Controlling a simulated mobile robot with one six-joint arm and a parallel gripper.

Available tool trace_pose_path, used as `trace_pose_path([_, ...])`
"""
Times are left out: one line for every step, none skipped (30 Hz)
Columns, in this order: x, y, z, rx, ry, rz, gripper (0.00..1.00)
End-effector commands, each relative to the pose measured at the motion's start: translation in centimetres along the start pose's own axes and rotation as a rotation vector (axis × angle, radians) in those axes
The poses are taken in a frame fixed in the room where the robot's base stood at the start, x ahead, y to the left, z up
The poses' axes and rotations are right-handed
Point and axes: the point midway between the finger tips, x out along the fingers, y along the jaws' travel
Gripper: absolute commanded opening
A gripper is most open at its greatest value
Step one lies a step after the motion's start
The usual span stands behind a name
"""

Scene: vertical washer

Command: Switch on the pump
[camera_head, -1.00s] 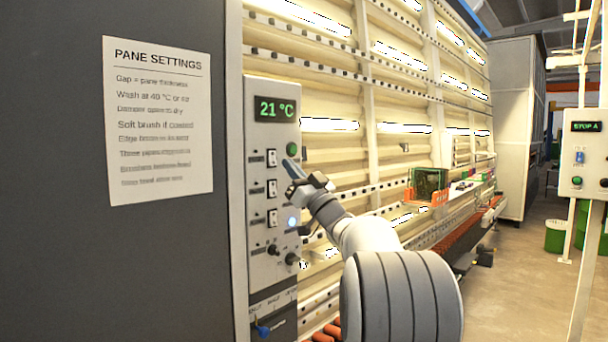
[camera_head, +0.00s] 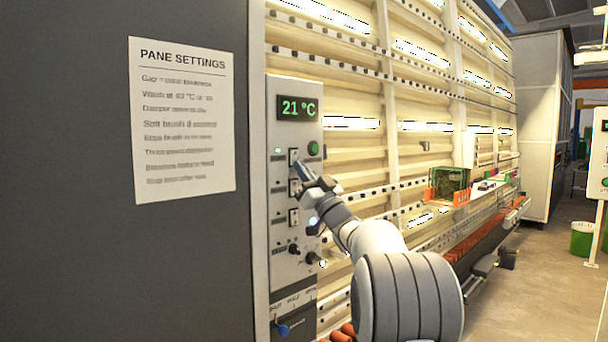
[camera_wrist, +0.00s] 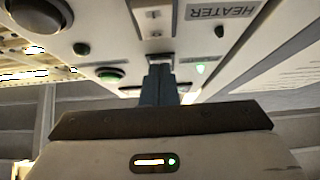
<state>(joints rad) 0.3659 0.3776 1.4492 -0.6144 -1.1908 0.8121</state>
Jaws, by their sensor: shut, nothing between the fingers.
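The light grey control panel (camera_head: 296,215) has a column of rocker switches. My gripper (camera_head: 299,166) is shut and empty, its fingertips at the top rocker switch (camera_head: 293,156), seemingly touching it. A small green lamp (camera_head: 278,151) glows left of this switch. In the wrist view, the shut fingers (camera_wrist: 160,72) reach the panel and cover most of that switch; a green lamp (camera_wrist: 200,68) is lit beside it. The neighbouring switch (camera_wrist: 152,10) is by the HEATER label (camera_wrist: 222,11), its lamp (camera_wrist: 219,32) dark. I cannot read the top switch's label.
A round green button (camera_head: 313,149) sits right of the top switch, below the 21 °C display (camera_head: 297,108). Two dark knobs and a blue handle (camera_head: 282,329) are lower down. A dark wall with a PANE SETTINGS sheet (camera_head: 182,120) stands left. Open floor lies right.

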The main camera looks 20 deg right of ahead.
Motion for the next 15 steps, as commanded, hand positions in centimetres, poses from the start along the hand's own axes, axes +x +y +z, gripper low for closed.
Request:
trace_pose_path([0.0, 0.0, -0.1, -0.001, 0.0, 0.0, 0.0])
trace_pose_path([0.0, 0.0, -0.1, -0.001, 0.0, 0.0, 0.0])
trace_pose_path([0.0, 0.0, -0.1, -0.001, 0.0, 0.0, 0.0])
trace_pose_path([-0.1, 0.0, -0.1, 0.0, 0.0, 0.0, 0.0])
trace_pose_path([-0.2, 0.0, -0.1, 0.0, 0.0, -0.001, 0.0])
trace_pose_path([-0.5, 0.0, -0.1, 0.0, 0.0, -0.001, 0.0])
trace_pose_path([-0.7, 0.0, -0.2, 0.0, 0.0, -0.001, 0.0])
trace_pose_path([-1.0, 0.0, -0.2, -0.001, 0.0, -0.002, 0.0])
trace_pose_path([-1.4, 0.0, -0.3, -0.001, 0.0, -0.002, 0.0])
trace_pose_path([-1.8, 0.1, -0.4, -0.001, 0.0, -0.002, 0.0])
trace_pose_path([-2.2, 0.1, -0.5, 0.0, 0.0, -0.002, 0.0])
trace_pose_path([-2.7, 0.2, -0.7, 0.0, 0.0, -0.002, 0.0])
trace_pose_path([-3.2, 0.2, -0.9, 0.0, 0.0, -0.002, 0.0])
trace_pose_path([-4.0, 0.3, -0.6, 0.001, -0.003, 0.0, 0.0])
trace_pose_path([-5.1, 0.4, -0.4, 0.001, -0.004, 0.002, 0.0])
